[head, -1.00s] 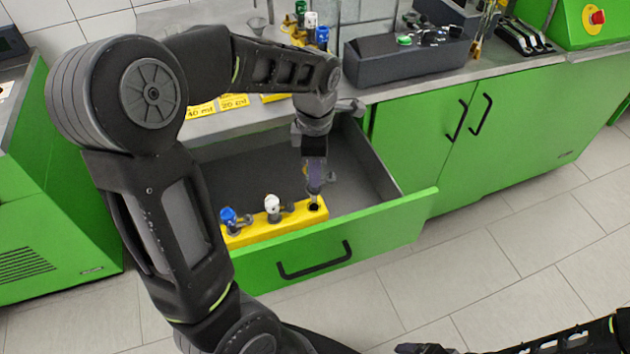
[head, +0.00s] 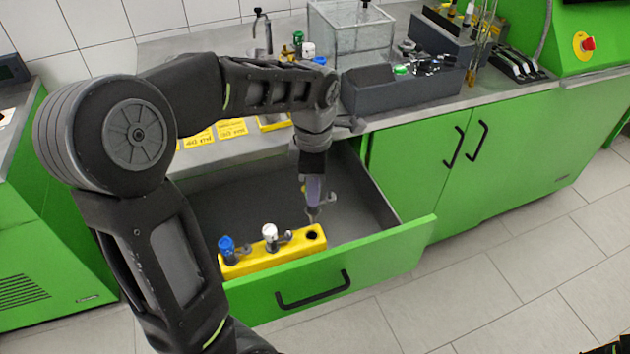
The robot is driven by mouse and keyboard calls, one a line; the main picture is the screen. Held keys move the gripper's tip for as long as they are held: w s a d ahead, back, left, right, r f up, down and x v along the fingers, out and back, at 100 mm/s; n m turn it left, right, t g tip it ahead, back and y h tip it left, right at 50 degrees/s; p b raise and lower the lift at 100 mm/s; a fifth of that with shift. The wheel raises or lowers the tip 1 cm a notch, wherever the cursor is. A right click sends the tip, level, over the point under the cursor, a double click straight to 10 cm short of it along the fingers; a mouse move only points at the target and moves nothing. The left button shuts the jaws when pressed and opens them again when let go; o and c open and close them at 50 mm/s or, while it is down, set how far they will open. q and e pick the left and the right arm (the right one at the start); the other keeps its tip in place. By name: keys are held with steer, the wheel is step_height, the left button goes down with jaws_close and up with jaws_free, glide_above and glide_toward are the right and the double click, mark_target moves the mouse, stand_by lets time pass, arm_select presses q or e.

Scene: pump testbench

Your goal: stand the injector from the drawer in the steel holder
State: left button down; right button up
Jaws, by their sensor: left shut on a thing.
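The open drawer (head: 385,236) holds a yellow rack (head: 277,257) along its front. A blue-capped injector (head: 227,247) and a white-capped injector (head: 270,236) stand in the rack; the hole at its right end is empty. My left gripper (head: 313,186) points down over the drawer, shut on a slim injector (head: 314,213). The injector hangs roughly upright, its lower tip above and apart from the empty hole. Its top is hidden by the gripper. I cannot pick out the steel holder for certain.
On the counter, green, white and blue caps (head: 308,50) show behind my left arm, beside a glass tank (head: 350,40). A dark grey box unit (head: 400,95) stands to the right. Yellow labels (head: 231,128) lie at the counter's front. The drawer's right part is empty.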

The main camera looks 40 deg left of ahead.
arm_select(q)
steer(key=w+d+m, duration=0.5)
steer(key=d+m, duration=0.1)
steer(key=m, duration=0.6)
steer(key=w+d+r+m, duration=0.1)
steer(key=w+d+m, duration=0.4)
steer(key=m, duration=0.7)
steer(key=shift+w+d+r, duration=0.15)
steer(key=shift+d+r, duration=0.05)
steer(key=shift+d, duration=0.3)
